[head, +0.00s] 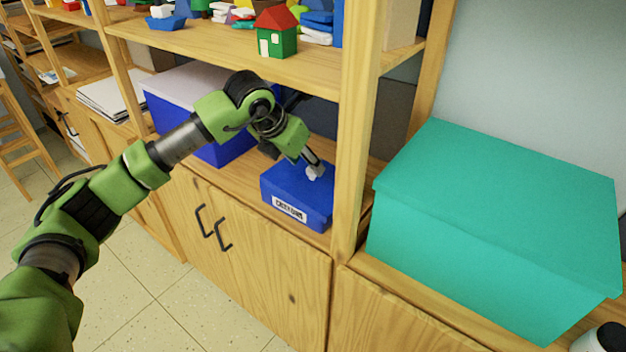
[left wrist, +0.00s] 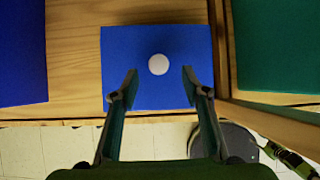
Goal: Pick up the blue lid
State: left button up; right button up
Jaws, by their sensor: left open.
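The blue lid (head: 291,180) sits on a small blue box (head: 287,201) with a white label on its front, on the lower shelf. A white round knob is in the middle of the lid, partly hidden by the gripper in the head view. In the left wrist view the lid (left wrist: 125,45) shows from above with the knob (left wrist: 158,64) at its centre. My left gripper (head: 314,170) is open over the lid. In the left wrist view its fingertips (left wrist: 160,80) are spread to either side, slightly nearer the front edge than the knob.
A wooden shelf post (head: 351,130) stands just right of the box. A large teal box (head: 490,210) is right of the post. A larger blue box with a pale top (head: 215,78) is at the left. An upper shelf (head: 230,42) with toys is above.

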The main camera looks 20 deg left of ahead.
aim_at(311, 171)
pick_arm(q)
jog(key=b+x, duration=0.1)
jog(key=x, duration=0.3)
jog(key=shift+w+a+f, duration=0.1)
jog(key=shift+w, duration=0.05)
jog(key=shift+w+f, duration=0.15)
jog(key=shift+f, duration=0.05)
grip_shut()
jog(key=shift+r, duration=0.25)
